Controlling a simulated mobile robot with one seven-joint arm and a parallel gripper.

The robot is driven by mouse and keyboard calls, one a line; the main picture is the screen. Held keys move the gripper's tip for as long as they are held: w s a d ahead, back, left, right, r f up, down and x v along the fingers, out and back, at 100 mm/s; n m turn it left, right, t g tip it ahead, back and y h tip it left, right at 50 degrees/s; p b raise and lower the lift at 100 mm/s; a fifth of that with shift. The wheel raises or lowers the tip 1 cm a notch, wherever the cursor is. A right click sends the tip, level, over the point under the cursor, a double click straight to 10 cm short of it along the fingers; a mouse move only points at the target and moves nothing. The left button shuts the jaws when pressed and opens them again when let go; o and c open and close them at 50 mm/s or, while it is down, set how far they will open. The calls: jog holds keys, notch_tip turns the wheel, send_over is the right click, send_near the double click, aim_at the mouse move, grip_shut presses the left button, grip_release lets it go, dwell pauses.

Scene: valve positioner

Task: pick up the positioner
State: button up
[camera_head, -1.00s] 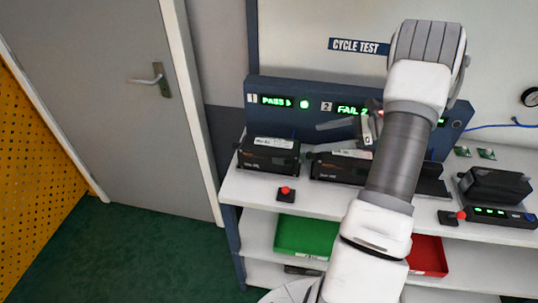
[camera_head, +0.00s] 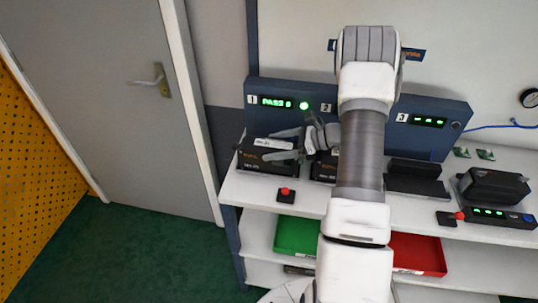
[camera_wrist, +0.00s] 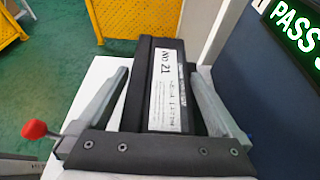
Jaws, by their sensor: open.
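A black box-shaped positioner (camera_head: 262,163) with a white label sits on the bench under the lit "PASS" display of bay 1. In the wrist view the positioner (camera_wrist: 139,96) lies between my two fingers, with its label facing the camera. My gripper (camera_head: 272,146) is open at this positioner, one finger along each side; it also shows in the wrist view (camera_wrist: 158,76). Gaps show beside the fingers, but I cannot tell whether either one touches. A second black positioner (camera_head: 323,169) in bay 2 is partly hidden by my arm.
The blue test panel (camera_head: 380,100) stands behind the positioners. A red-knobbed switch (camera_head: 286,194) sits in front of bay 1. Bay 3 holds an empty-looking black cradle (camera_head: 418,187). Another black unit (camera_head: 494,187) is at right. Green (camera_head: 296,236) and red (camera_head: 418,254) trays are below.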

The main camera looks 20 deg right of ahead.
jog(key=shift+w+a+f, duration=0.15)
jog(key=c, duration=1.6)
jog(key=shift+r, duration=0.2)
jog(key=shift+r, duration=0.1)
